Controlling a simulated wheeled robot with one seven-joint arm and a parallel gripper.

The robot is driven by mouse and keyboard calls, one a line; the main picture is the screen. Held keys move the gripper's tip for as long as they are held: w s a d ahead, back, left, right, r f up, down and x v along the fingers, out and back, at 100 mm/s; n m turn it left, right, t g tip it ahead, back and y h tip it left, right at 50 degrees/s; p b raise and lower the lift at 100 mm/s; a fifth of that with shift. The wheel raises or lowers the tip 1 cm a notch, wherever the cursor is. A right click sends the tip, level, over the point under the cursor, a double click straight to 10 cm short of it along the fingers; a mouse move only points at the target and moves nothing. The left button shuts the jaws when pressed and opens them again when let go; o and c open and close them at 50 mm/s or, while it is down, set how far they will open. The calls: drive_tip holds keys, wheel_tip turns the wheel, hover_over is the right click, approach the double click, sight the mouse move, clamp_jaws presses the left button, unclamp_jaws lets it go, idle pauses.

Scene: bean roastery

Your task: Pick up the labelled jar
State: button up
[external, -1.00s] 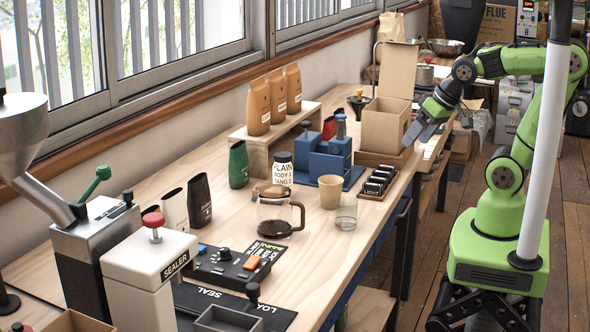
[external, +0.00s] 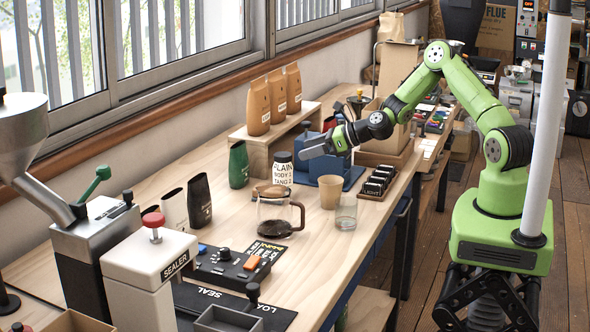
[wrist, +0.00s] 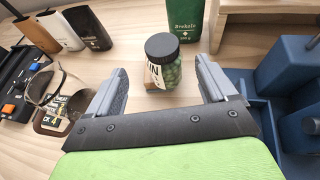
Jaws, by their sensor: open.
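The labelled jar (external: 282,169) is a small clear jar with a black lid and a white label, standing upright on the wooden bench. In the wrist view the jar (wrist: 163,66) shows green contents and stands ahead of the fingertips, roughly midway between the two fingers. My gripper (external: 316,150) is open and empty, just right of the jar in the external view. In the wrist view my gripper (wrist: 162,85) has its grey fingers spread wide on either side, not touching the jar.
A glass carafe (external: 275,217) stands in front of the jar, with a paper cup (external: 330,192) to its right. A blue machine (external: 325,166) is close on the right. A green pouch (external: 238,165) and the wooden riser (external: 262,145) stand behind.

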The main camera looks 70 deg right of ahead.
sight(277, 159)
drive_tip(key=x, duration=1)
drive_tip(key=shift+w+f, duration=0.2)
drive_tip(key=shift+w, duration=0.2)
drive_tip(key=shift+s+d+r, duration=0.1)
drive_tip(key=shift+c, duration=1)
drive_tip(key=c, duration=1)
drive_tip(key=shift+r, duration=0.1)
drive_tip(key=shift+c, duration=0.7)
wheel_tip(277, 159, up, 9)
drive_tip(key=shift+f+p, duration=0.1)
drive_tip(key=shift+p, duration=0.3)
drive_tip(key=a+f, duration=0.1)
drive_tip(key=f, duration=0.2)
drive_tip(key=a+f, duration=0.1)
drive_tip(key=f, duration=0.2)
drive_tip(key=a+f+b, duration=0.1)
drive_tip(key=f, duration=0.1)
drive_tip(key=shift+f, duration=0.4)
